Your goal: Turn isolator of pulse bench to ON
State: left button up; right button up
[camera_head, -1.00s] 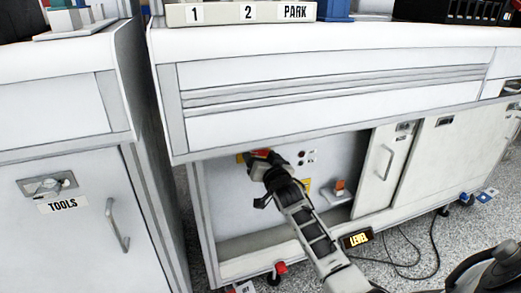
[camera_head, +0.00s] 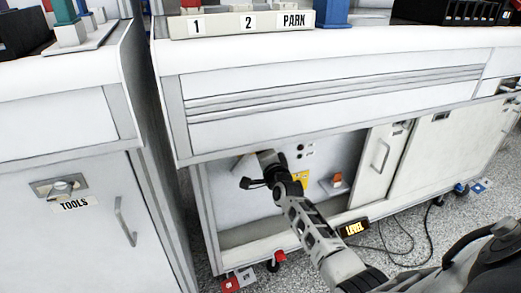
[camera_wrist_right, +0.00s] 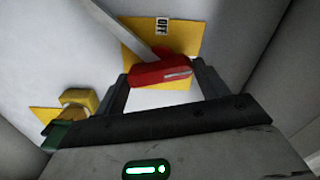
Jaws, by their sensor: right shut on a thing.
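The isolator's red handle (camera_wrist_right: 162,73) shows in the right wrist view in front of a yellow plate (camera_wrist_right: 185,38) marked OFF (camera_wrist_right: 162,24). A grey bar runs from the handle to the upper left. My right gripper (camera_wrist_right: 163,88) is shut on the red handle, one finger on each side. In the head view my right gripper (camera_head: 262,168) reaches into the open lower bay of the bench (camera_head: 330,70) and hides the isolator. The handle's exact angle against the plate marks is hard to tell. My left gripper is not in view.
In the bay are a yellow label (camera_head: 300,180) and an orange-topped part (camera_head: 337,181). A sliding door (camera_head: 378,160) stands right of the opening. A LEVEL display (camera_head: 353,229) and a black cable (camera_head: 405,250) are low down. The TOOLS cabinet (camera_head: 90,165) stands left.

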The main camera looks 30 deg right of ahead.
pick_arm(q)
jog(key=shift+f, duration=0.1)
pick_arm(e)
jog(key=m, duration=0.3)
jog(key=shift+f, duration=0.1)
jog(key=shift+a+m, duration=0.1)
jog(key=shift+m, duration=0.2)
jog(key=o, duration=1)
pick_arm(q)
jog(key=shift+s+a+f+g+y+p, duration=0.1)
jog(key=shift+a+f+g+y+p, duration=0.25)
jog(key=shift+p, duration=0.4)
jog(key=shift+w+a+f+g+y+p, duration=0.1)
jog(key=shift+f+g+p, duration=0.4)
jog(key=shift+p, duration=0.3)
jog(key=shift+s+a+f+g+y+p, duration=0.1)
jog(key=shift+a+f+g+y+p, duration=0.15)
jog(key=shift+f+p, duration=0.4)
pick_arm(e)
jog(key=shift+v, duration=7.95)
